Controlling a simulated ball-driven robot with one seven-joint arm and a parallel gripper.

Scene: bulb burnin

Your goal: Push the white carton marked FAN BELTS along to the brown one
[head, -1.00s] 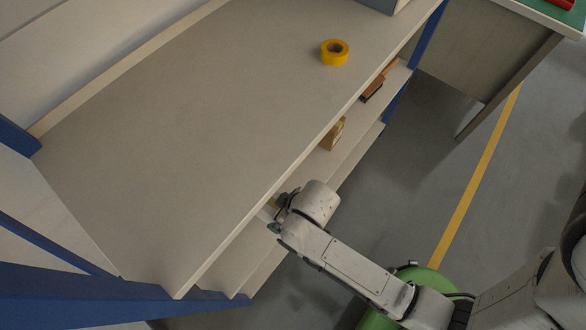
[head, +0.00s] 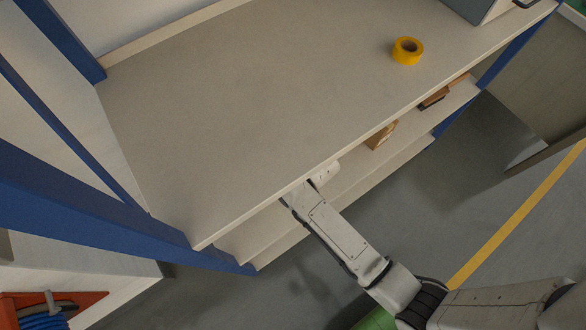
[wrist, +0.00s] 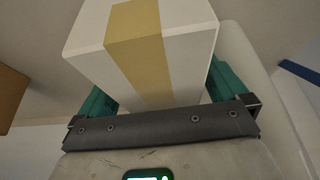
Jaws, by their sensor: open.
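In the wrist view a white carton (wrist: 188,57) with a tan tape strip fills the top middle. No FAN BELTS lettering shows on the faces I see. My gripper (wrist: 158,88) is open, with its green fingers on either side of the carton's near end. I cannot tell whether they touch it. A brown carton (wrist: 10,97) shows at the left edge of the wrist view, apart from the white one. In the head view the brown carton (head: 381,135) stands on the lower shelf.
The top shelf (head: 235,110) overhangs my arm and carries a yellow tape roll (head: 407,51) and a grey box (head: 468,8). A brown object (head: 435,97) lies farther right on the lower shelf (head: 350,165). Blue posts stand at both shelf ends.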

